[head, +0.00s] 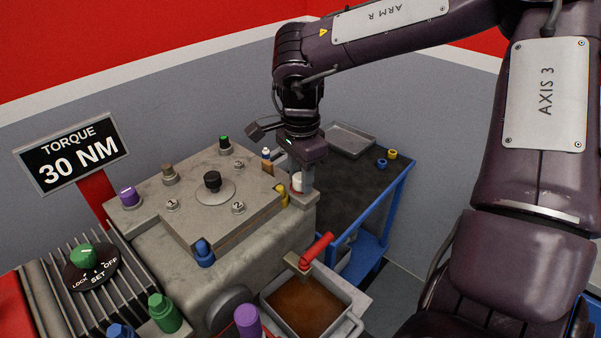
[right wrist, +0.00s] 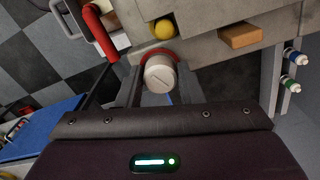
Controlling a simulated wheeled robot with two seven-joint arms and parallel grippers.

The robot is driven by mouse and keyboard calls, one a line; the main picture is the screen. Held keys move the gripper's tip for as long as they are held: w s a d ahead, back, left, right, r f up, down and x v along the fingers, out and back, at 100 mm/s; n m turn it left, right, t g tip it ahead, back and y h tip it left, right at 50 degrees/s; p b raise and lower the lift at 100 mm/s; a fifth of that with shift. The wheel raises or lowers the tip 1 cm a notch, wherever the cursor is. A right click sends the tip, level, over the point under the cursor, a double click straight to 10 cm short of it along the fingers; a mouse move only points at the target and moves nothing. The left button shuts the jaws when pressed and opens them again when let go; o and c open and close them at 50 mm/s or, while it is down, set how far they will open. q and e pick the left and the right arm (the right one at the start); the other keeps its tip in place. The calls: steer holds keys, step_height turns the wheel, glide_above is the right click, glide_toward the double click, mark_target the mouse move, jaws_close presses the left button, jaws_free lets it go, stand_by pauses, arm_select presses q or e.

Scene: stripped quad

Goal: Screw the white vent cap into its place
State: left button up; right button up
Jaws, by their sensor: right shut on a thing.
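The white vent cap (head: 297,183) is a small round cap at the right side of the grey housing, above a pale ledge (head: 288,207). In the right wrist view the cap (right wrist: 160,74) shows its face with a slot line, between the two fingers. A red ring (right wrist: 158,53) shows at its far edge. My right gripper (head: 302,188) reaches down from above and is shut on the cap. Whether the cap touches the ledge or a thread is hidden by the fingers. My left gripper is not in view.
The grey housing (head: 258,240) carries several coloured plugs and a black centre knob (head: 212,181). A yellow plug (head: 283,195) is close beside the gripper. A red-handled lever (head: 317,250) and a pan of brown liquid (head: 306,306) are in front. A blue trolley (head: 398,200) stands behind right.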

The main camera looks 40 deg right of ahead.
steer(key=shift+m, duration=0.9)
steer(key=shift+m, duration=1)
steer(key=shift+m, duration=1.1)
steer(key=shift+m, duration=1)
